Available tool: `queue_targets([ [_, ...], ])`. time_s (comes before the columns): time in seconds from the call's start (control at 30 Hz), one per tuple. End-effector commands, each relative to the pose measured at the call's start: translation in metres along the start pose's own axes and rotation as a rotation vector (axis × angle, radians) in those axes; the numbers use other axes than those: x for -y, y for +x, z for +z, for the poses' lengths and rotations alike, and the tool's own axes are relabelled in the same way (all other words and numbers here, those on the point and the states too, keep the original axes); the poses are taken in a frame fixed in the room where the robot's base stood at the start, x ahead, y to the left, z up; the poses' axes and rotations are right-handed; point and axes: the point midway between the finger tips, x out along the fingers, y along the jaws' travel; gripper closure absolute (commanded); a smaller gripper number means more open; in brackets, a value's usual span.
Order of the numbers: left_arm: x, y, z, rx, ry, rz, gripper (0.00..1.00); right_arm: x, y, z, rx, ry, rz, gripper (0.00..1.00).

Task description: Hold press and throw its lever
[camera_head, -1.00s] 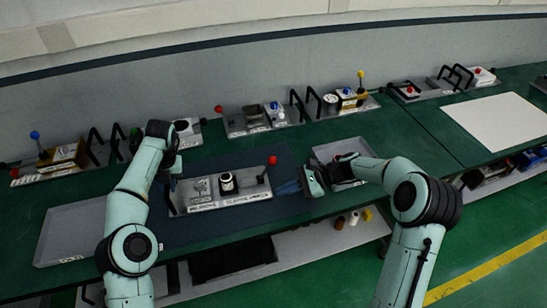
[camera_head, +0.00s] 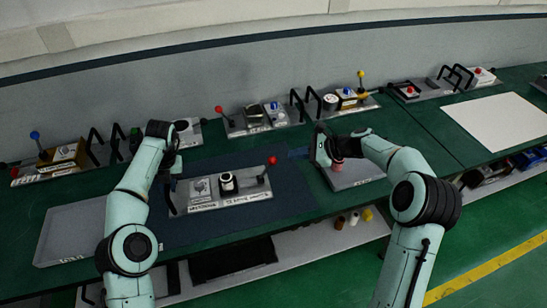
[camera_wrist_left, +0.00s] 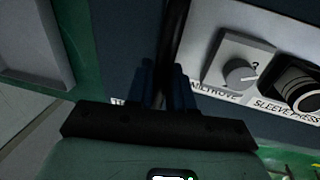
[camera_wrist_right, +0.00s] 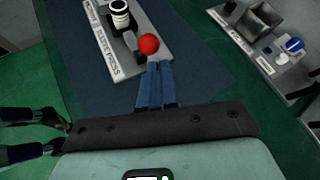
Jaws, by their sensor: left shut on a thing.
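The sleeve press (camera_head: 228,188) is a light grey panel on a dark mat, with a knob (camera_wrist_left: 239,72), a black-and-white cylinder (camera_head: 228,182) and a red-balled lever (camera_head: 272,160) at its right end. A black handle (camera_head: 171,198) stands at its left end. My left gripper (camera_wrist_left: 163,72) is shut on that handle. My right gripper (camera_head: 293,153) is to the right of the red ball, apart from it. In the right wrist view its blue fingers lie together and empty, pointing towards the ball (camera_wrist_right: 148,44). The lever's lower part is partly hidden there.
A grey tray (camera_head: 358,178) with a reddish item (camera_head: 337,167) lies under my right wrist. An empty grey tray (camera_head: 70,236) lies at the left. Other panels with levers and handles (camera_head: 258,120) line the table's back. A white board (camera_head: 500,122) lies far right.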

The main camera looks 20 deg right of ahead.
Motion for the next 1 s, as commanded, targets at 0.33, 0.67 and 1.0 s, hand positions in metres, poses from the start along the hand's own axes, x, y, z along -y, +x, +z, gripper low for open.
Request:
queue_targets([
  [0.33,0.006,0.006,-0.003,-0.013,0.010,-0.006,1.00,-0.004,0.040,-0.009,0.001,0.001,0.003,1.00],
  [0.67,0.007,0.006,-0.003,-0.013,0.012,-0.007,1.00,-0.006,0.049,-0.011,0.000,0.001,0.006,1.00],
  [1.0,0.007,0.006,-0.002,-0.012,0.013,-0.007,1.00,-0.006,0.050,-0.010,0.003,0.000,0.009,1.00],
])
